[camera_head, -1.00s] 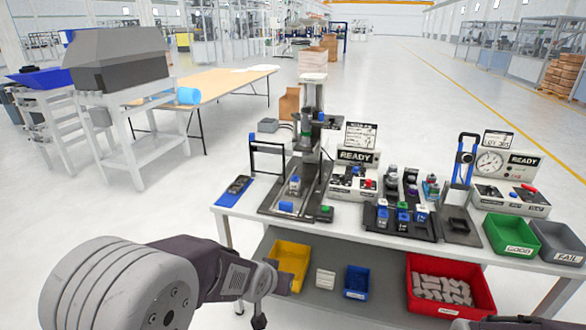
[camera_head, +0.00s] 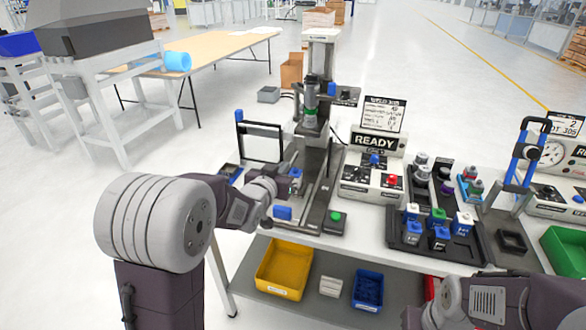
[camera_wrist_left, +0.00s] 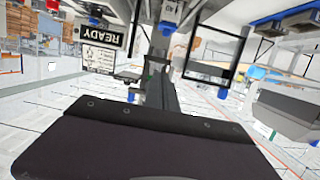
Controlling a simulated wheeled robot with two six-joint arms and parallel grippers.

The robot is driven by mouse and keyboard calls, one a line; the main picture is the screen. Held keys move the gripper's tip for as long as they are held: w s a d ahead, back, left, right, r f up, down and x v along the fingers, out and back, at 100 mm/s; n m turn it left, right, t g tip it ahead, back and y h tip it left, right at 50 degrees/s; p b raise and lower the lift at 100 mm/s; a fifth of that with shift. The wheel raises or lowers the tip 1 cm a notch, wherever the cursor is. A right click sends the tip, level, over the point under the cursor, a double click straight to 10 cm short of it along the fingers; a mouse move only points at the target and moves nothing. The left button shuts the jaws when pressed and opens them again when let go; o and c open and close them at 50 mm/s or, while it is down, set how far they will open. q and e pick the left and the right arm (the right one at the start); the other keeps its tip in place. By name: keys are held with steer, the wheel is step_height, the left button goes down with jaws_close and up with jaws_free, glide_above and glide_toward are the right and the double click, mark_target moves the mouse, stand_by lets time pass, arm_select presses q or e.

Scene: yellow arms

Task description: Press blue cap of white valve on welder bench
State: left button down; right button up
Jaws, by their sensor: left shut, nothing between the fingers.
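The white valve with a blue cap (camera_head: 295,172) stands in the fixture of the welder press (camera_head: 318,110) on the bench. My left gripper (camera_head: 287,188) is shut and empty right beside it, at the front left of the fixture, and partly hides the valve. I cannot tell whether it touches the cap. The left wrist view is upside down; a white part with a blue cap (camera_wrist_left: 168,22) shows at its top, beyond my dark gripper body. My right arm shows at the bottom right, with its fingers out of view.
A READY box (camera_head: 371,178) with buttons stands right of the press. A black tray (camera_head: 436,252) holds several coloured-cap valves. Yellow (camera_head: 284,268) and blue (camera_head: 366,290) bins sit on the lower shelf.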

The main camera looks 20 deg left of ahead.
arm_select(q)
steer(key=p, duration=0.1)
glide_above(295, 171)
steer(key=s, duration=0.3)
step_height(295, 171, down, 2)
steer(key=f, duration=0.1)
steer(key=w+f, duration=0.1)
steer(key=f, duration=0.1)
steer(key=shift+w+f, duration=0.25)
steer(key=shift+f, duration=0.55)
